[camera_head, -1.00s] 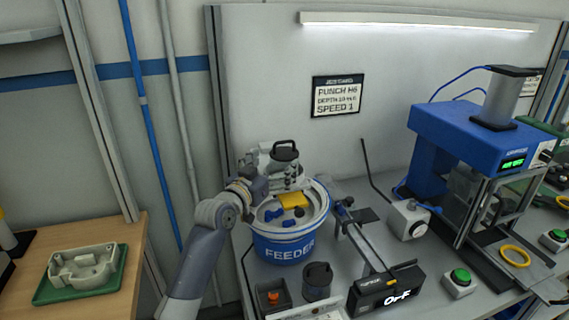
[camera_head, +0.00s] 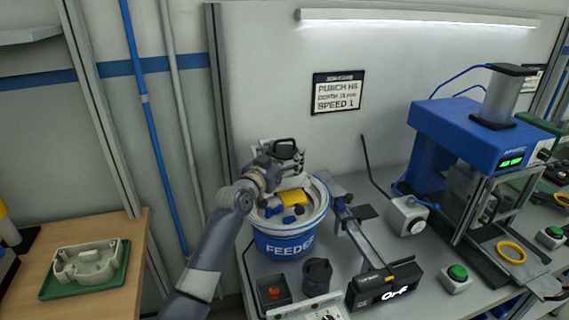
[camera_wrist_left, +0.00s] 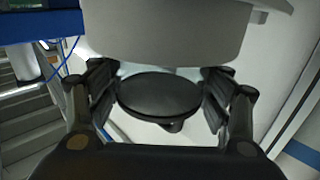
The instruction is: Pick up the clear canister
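A canister with a dark, looped lid (camera_head: 286,147) stands behind the feeder in the head view. It seems to be the clear canister; its body is mostly hidden by my gripper. My left gripper (camera_head: 290,168) is at it, above the back of the feeder bowl. In the left wrist view a dark round lid (camera_wrist_left: 160,94) lies between the two fingers of my left gripper (camera_wrist_left: 160,82). The fingers are spread wide, one on each side, very close to its edge. I cannot tell whether they touch it. My right gripper is not in view.
The blue feeder (camera_head: 284,243) holds yellow and blue parts. A rail with a black display box (camera_head: 384,287) lies to the right, then a blue press (camera_head: 462,130). A green tray (camera_head: 85,284) sits on the wooden table at left.

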